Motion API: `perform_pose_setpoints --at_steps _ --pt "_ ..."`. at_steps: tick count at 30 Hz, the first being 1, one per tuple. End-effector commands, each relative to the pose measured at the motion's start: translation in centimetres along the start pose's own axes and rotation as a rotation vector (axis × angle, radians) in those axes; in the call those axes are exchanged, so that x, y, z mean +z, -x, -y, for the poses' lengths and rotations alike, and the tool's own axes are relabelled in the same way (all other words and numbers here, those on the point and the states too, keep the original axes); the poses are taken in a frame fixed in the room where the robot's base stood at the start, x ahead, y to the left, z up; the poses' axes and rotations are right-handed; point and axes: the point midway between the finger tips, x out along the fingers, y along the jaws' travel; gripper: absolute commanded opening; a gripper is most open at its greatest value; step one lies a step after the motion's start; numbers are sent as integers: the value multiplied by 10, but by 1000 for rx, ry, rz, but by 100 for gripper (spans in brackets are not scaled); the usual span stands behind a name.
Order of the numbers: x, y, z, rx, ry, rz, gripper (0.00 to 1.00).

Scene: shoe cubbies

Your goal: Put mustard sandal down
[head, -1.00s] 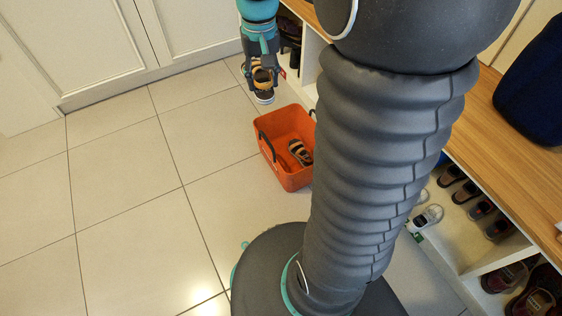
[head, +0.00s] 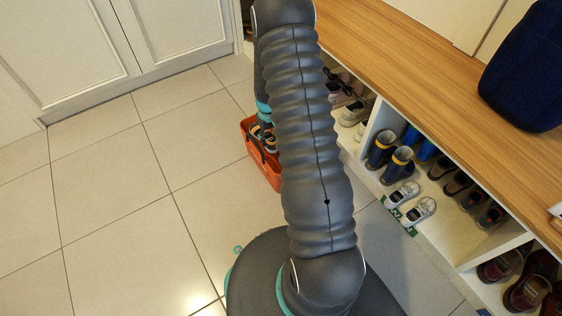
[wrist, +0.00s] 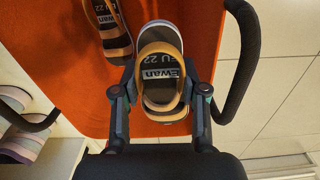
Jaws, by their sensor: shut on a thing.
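My gripper (wrist: 160,92) is shut on the mustard sandal (wrist: 161,48), with one finger on each side of it. The sandal has mustard straps and a dark insole with a label reading "Ewan EU 22". It is over the orange basket (wrist: 202,45); I cannot tell whether it touches the bottom. A matching sandal (wrist: 111,32) lies in the basket to its left in the wrist view. In the head view my arm hides much of the basket (head: 270,177) and most of my gripper.
The basket has black handles, one (wrist: 247,60) at right in the wrist view. A wooden-topped shoe cubby (head: 420,75) runs along the right, holding navy boots (head: 390,158), white sneakers (head: 411,202) and other shoes. Tiled floor (head: 120,210) is clear at left.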

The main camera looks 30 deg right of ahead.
Motion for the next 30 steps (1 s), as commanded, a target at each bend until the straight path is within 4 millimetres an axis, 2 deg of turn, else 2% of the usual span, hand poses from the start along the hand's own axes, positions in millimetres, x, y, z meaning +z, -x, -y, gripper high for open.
perform_pose_setpoints --at_steps 1,3,8,15,23,30 --pt "2 -14 -2 -1 4 4 1" --pt "4 -26 -5 -1 9 3 1" --pt "5 -46 -7 0 17 1 1" --pt "6 -87 -7 0 18 1 1" --pt "5 -106 -7 0 17 0 1" --pt "5 -136 -7 0 17 0 1"
